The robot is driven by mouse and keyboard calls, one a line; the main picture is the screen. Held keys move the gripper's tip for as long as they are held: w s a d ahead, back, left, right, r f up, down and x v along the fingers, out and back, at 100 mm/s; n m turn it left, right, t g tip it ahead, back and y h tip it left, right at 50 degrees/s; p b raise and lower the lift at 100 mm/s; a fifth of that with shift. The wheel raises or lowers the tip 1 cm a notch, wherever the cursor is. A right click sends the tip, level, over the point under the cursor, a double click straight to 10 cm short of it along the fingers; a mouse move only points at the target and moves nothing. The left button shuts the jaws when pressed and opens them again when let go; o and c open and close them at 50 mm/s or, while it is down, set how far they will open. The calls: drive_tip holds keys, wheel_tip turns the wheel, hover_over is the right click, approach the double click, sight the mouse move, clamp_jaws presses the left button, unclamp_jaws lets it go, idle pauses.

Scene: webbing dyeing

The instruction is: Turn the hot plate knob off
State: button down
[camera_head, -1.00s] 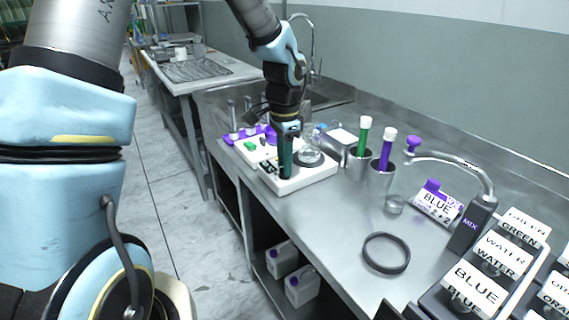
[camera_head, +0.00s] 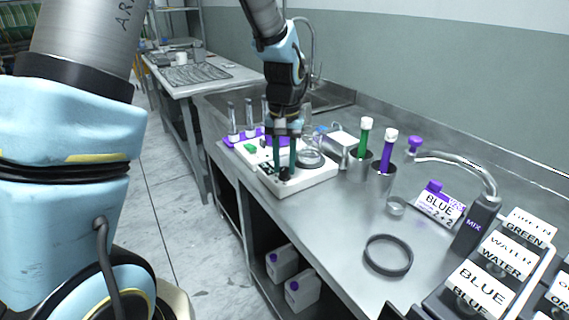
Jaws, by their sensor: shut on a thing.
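The white hot plate (camera_head: 312,181) stands on the steel counter, with a round plate and a glass vessel (camera_head: 310,157) at its right part. My gripper (camera_head: 284,174) points down over the front left of the hot plate, its two dark green fingers on either side of a small black knob (camera_head: 284,173). The fingers are shut on the knob, which they partly hide. The knob's angle is too small to read.
To the right are metal cups with green (camera_head: 365,137) and purple (camera_head: 386,152) tubes, a small beaker (camera_head: 396,206), a BLUE bottle (camera_head: 438,204) and a black ring (camera_head: 388,255).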

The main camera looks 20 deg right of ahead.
sight(284, 168)
drive_tip(key=n, duration=0.5)
drive_tip(key=shift+n+p, duration=0.3)
drive_tip(key=shift+p, duration=0.1)
idle(0.3)
drive_tip(key=c, duration=0.6)
unclamp_jaws()
wheel_tip(284, 168, up, 11)
drive_tip(key=shift+f+b, duration=0.1)
drive_tip(key=shift+b, duration=0.8)
